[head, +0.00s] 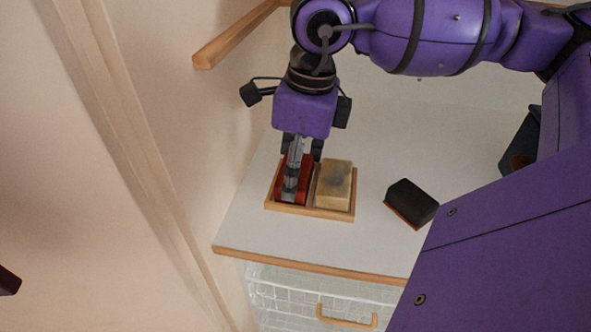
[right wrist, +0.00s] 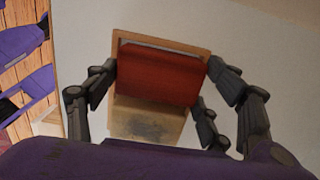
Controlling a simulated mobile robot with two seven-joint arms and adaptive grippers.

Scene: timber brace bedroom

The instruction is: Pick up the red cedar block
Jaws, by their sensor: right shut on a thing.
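The red cedar block (head: 306,183) is in the left compartment of a small wooden tray (head: 317,213) on the white top. My right gripper (head: 293,182) reaches down over it, and its fingers hide part of the block. In the right wrist view the red block (right wrist: 158,75) sits between the fingers, which are shut on its two ends. I cannot tell whether the block is lifted off the tray floor. My left gripper is not in view.
A pale block with a dark smudge (head: 334,184) fills the tray's right compartment. A black block with a brown base (head: 411,203) lies to the right on the white top (head: 370,243). A wall stands close on the left, with a wooden bar (head: 235,37) above.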

